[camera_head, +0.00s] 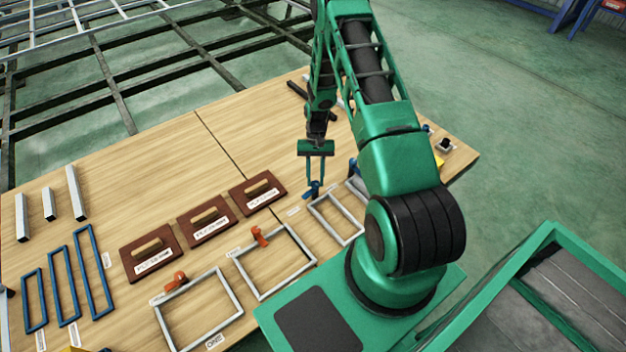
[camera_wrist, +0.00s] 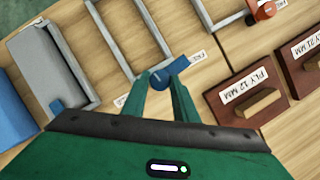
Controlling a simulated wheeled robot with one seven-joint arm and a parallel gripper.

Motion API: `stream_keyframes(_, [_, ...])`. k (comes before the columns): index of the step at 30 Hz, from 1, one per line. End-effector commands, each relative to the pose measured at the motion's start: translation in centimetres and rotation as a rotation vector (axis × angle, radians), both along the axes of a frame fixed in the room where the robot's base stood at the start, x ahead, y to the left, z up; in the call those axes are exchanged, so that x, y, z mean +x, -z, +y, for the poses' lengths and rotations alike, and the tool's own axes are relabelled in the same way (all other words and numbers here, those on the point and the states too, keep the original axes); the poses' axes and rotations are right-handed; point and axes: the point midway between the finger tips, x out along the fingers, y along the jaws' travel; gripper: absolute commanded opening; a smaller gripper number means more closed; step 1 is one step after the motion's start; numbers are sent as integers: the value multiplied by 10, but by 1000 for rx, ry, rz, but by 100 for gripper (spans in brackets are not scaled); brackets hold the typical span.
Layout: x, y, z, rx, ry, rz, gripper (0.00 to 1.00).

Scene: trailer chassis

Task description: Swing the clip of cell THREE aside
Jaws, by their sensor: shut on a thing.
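The blue clip (camera_head: 312,190) of the third grey cell frame (camera_head: 324,235) sits at the frame's far end. My gripper (camera_head: 315,184) points down over it with its fingers shut on the clip. In the wrist view my gripper's green fingers (camera_wrist: 168,90) close around the blue clip (camera_wrist: 176,68), which lies slantwise beyond the fingertips. The cell frame (camera_wrist: 119,45) extends away from it there. A small white label lies beside the clip; its text is too small to read surely.
Two more grey frames, one labelled ONE (camera_head: 215,341), carry orange clips (camera_head: 175,281) and (camera_head: 260,236). Several brown ply plates (camera_head: 258,193) with wooden handles lie left of the clip. A grey tray-like box (camera_wrist: 48,62) is left in the wrist view. Bare wood lies beyond the plates.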

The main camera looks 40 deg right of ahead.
Motion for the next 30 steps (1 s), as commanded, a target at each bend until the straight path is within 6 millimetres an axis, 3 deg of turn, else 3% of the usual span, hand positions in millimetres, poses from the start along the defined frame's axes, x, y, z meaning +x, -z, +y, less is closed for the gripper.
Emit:
stream_keyframes(10, [0,0,0,1,126,-1,4])
stream_keyframes(26, [0,1,1,2,144,-1,4])
stream_keyframes(27, [-1,1,1,2,144,-1,36])
stream_keyframes(28, [-1,1,1,2,144,-1,43])
stream_keyframes(30, [-1,1,1,2,144,-1,44])
